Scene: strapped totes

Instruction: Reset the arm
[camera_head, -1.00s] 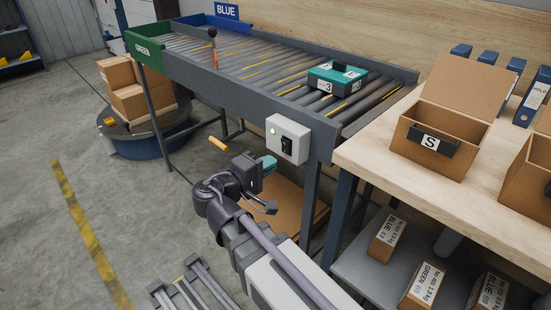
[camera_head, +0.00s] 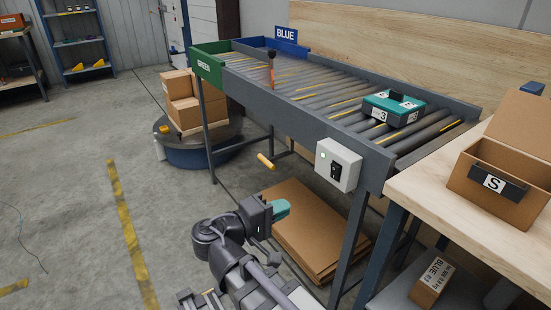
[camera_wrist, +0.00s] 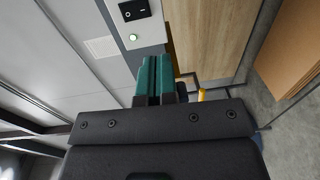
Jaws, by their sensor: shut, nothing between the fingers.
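My gripper (camera_head: 281,209) shows at the lower middle of the head view, low in front of the conveyor. Its teal fingers are closed together with nothing between them. In the wrist view my gripper (camera_wrist: 155,62) points toward a grey panel with a switch. My dark wrist and arm reach up from the bottom edge of the head view. The gripper is apart from the conveyor frame and from the flat cardboard behind it.
The roller conveyor (camera_head: 290,110) carries a teal tote (camera_head: 393,108) marked 3. A switch box (camera_head: 338,165) with a green light hangs on its near side. Flat cardboard (camera_head: 318,225) lies below. A workbench (camera_head: 480,220) with box S (camera_head: 495,185) stands right. The left floor is clear.

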